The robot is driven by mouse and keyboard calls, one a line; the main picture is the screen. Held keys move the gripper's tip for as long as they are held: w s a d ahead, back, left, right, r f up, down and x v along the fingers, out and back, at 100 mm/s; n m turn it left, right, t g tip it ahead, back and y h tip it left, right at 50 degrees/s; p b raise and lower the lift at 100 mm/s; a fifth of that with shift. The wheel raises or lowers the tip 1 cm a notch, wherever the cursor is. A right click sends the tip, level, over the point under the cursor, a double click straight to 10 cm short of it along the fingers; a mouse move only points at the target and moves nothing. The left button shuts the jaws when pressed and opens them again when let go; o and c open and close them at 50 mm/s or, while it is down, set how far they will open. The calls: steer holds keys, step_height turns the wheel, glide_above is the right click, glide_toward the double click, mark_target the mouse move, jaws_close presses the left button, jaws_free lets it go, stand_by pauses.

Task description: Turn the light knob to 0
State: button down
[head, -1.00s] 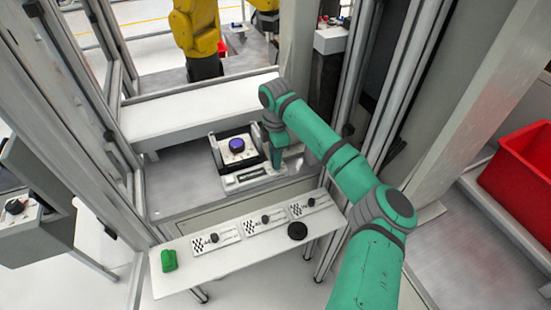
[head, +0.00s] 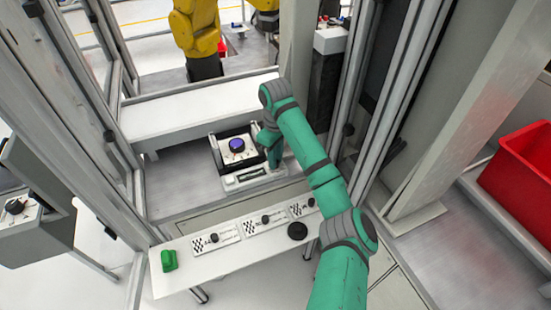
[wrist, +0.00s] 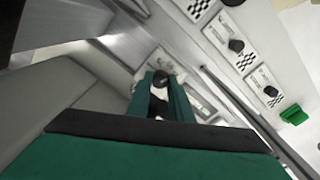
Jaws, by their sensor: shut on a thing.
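My gripper (head: 274,160) points down at the right edge of a white device (head: 256,177) on the grey bench. A blue-topped round knob (head: 237,145) sits on the device, to the left of my gripper. In the wrist view my green gripper fingers (wrist: 161,86) are shut with a dark round knob (wrist: 160,77) at their tips. I cannot tell whether it is the light knob or read its setting. Three checkered panels with small black knobs lie on the front shelf: left (head: 213,238), middle (head: 266,219) and right (head: 310,202).
The white front shelf (head: 190,280) also holds a green block (head: 169,261) and a black disc (head: 297,230). Metal frame posts (head: 395,90) stand close to my arm on the right. A yellow robot arm (head: 197,35) is behind, and a red bin (head: 520,170) is at right.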

steer(key=m, duration=0.5)
steer(key=shift+m, duration=0.3)
steer(key=m, duration=0.5)
steer(key=shift+w+r, duration=0.1)
steer(key=shift+m, duration=0.4)
steer(key=c, duration=1.6)
jaws_free()
steer(key=shift+d, duration=0.1)
steer(key=shift+w+r, duration=0.1)
steer(key=shift+r, duration=5.3)
